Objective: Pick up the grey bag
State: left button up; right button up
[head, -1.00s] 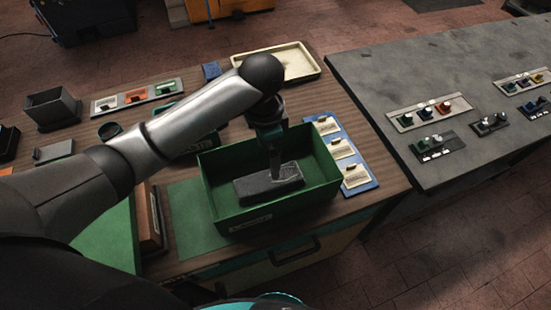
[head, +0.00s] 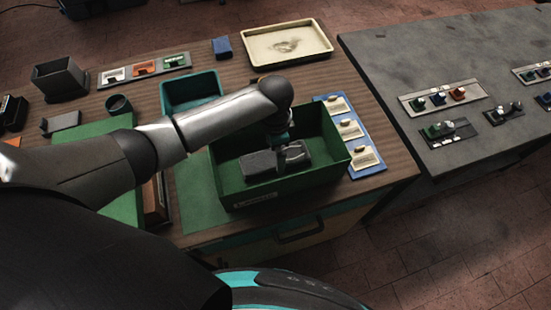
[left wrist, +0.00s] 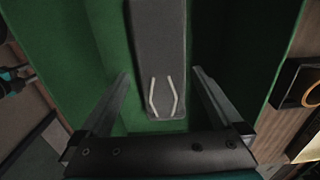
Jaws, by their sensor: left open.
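The grey bag (head: 262,163) lies flat inside a green box (head: 331,167) on the wooden bench. In the left wrist view the grey bag (left wrist: 160,50) runs away from me, with two pale strips on its near end. My left gripper (head: 288,158) reaches down into the box over the right end of the bag. In the left wrist view the left gripper (left wrist: 160,78) is open, with one finger on each side of the bag and a gap between each finger and the bag. My right gripper is not in view.
A blue board (head: 350,140) with cream cards lies close right of the box. A cream tray (head: 287,43) and a teal tray (head: 190,91) stand behind. The grey table (head: 440,60) at right carries small coloured parts.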

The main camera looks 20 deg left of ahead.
aim_at(275, 157)
pick_arm(q)
jog(key=shift+w+f, duration=0.1)
jog(key=shift+f, duration=1.55)
jog(key=shift+c, duration=0.4)
jog(key=c, duration=1)
jog(key=shift+r, duration=0.1)
jog(key=shift+r+p, duration=0.95)
jog(key=shift+r, duration=8.95)
